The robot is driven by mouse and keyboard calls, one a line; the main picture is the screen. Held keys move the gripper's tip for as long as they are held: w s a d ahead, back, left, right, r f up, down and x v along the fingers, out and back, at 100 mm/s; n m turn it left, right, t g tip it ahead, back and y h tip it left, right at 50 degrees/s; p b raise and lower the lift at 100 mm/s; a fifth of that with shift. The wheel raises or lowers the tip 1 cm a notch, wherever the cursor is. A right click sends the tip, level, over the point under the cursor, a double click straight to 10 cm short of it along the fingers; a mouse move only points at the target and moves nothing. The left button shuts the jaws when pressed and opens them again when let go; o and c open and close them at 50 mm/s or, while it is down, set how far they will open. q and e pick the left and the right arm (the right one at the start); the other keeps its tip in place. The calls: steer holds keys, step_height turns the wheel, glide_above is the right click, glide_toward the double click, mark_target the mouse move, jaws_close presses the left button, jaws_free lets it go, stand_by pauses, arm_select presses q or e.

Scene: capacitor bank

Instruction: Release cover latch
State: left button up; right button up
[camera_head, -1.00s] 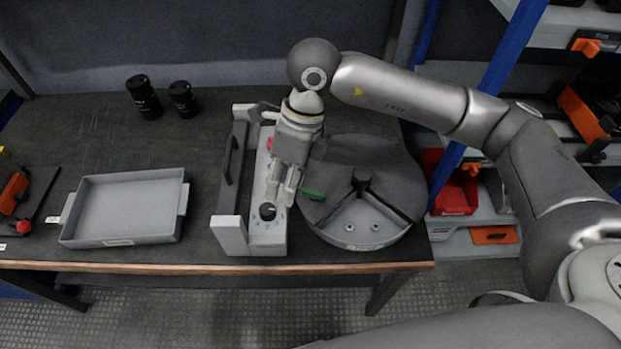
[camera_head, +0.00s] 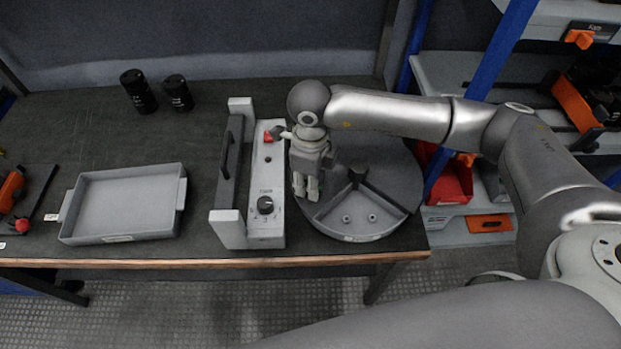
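A grey unit stands upright on the bench. It has a dark cover with a handle (camera_head: 231,150) on its left side and a pale control panel (camera_head: 264,225) with a black knob (camera_head: 265,205). A small red part (camera_head: 272,133), which may be the latch, sits near the panel's far end. My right gripper (camera_head: 306,198) points down, just right of the panel and over the round grey tray. Its two fingers are close together with nothing visible between them. The gripper's wrist is close to the red part; whether they touch cannot be told. My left gripper is not in view.
The divided round tray (camera_head: 365,237) stands right of the unit. An empty grey rectangular tray (camera_head: 125,205) lies to the left. Two black cylinders (camera_head: 139,92) stand behind. A red-knobbed fixture (camera_head: 22,224) is at far left. Shelving with a red bin (camera_head: 452,185) is on the right.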

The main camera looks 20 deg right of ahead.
steer(key=shift+f, duration=0.2)
steer(key=shift+c, duration=0.2)
jaws_close()
steer(key=n+b, duration=0.1)
steer(key=b, duration=0.2)
steer(key=shift+f+n, duration=0.2)
steer(key=shift+n, duration=0.1)
steer(key=shift+r+n+b, duration=0.15)
steer(key=shift+n+b, duration=0.25)
steer(key=shift+r, duration=0.1)
steer(key=shift+o, duration=0.2)
jaws_free()
